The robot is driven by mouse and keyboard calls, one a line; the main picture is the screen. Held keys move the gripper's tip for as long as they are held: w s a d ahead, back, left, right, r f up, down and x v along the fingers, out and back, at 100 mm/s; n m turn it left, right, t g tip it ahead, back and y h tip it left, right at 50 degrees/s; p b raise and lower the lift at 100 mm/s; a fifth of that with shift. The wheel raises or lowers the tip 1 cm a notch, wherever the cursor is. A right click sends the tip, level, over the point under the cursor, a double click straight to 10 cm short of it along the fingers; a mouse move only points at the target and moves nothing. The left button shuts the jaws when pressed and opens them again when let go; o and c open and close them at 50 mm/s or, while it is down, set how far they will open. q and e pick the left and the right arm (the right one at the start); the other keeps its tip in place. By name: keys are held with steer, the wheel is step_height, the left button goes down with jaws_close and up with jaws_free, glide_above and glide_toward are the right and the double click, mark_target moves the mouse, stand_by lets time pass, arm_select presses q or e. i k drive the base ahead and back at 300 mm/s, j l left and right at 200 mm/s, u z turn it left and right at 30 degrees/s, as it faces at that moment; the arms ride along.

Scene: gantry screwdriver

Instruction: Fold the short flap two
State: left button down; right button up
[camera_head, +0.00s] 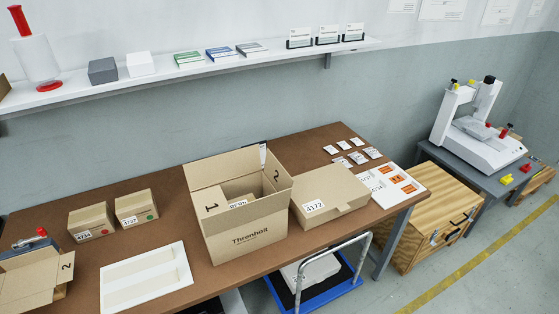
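A large open cardboard box (240,237) printed "Thronholt" stands near the middle of the brown table. Its flaps are not closed over the top, and cartons show inside. A flap marked 2 (276,174) is at its right end, standing roughly upright. A mark 1 (212,208) shows at its left end. A smaller carton with a label (238,204) sits inside. Another open box (30,281), at the lower left edge, also bears a 2. Neither of my grippers is in view.
A closed carton labelled 4172 (335,201) stands close to the box's right. A wall shelf (170,78) runs behind.

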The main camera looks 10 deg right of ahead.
mark_target(278, 176)
steer(key=i+l, duration=0.7)
steer(key=i, duration=0.15)
steer(key=l+z, duration=0.05)
